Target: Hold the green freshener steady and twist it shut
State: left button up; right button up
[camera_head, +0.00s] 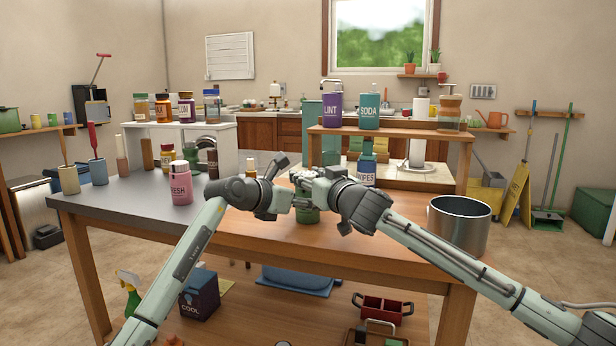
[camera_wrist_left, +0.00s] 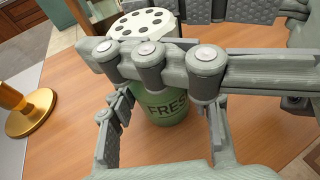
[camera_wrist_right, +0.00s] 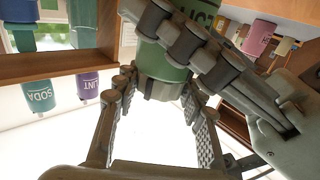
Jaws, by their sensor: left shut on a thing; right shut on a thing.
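The green freshener (camera_head: 307,215) stands upright on the wooden part of the table, mostly hidden behind my grippers. In the left wrist view its green body (camera_wrist_left: 165,107) shows the letters "FRES", and its pale lid (camera_wrist_left: 142,24) with dark holes sits on top. My left gripper (camera_head: 277,195) is shut on the freshener, with fingers around the body. My right gripper (camera_head: 312,187) comes in from the right and is shut at the freshener's upper part. In the right wrist view, green surface (camera_wrist_right: 160,62) shows between its fingers; its exact contact on the lid is hidden.
A pink FRESH container (camera_head: 180,185) stands left of my left gripper. A steel pot (camera_head: 459,225) stands at the table's right. A gold stand (camera_wrist_left: 30,112) is near the freshener. The table front is clear.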

aim_at(308, 173)
jog(key=shift+a+m+t+h, duration=0.2)
jog(key=shift+m+t+h, duration=0.3)
jog(key=shift+m+h, duration=0.45)
jog(key=shift+d+h, duration=0.1)
jog(key=shift+h, duration=0.35)
jog(key=shift+d, duration=0.1)
jog(key=o, duration=1.2)
jog(key=shift+d, duration=0.1)
notch_tip(308, 173, up, 10)
jog(key=shift+r, duration=0.1)
jog(key=shift+c, duration=0.2)
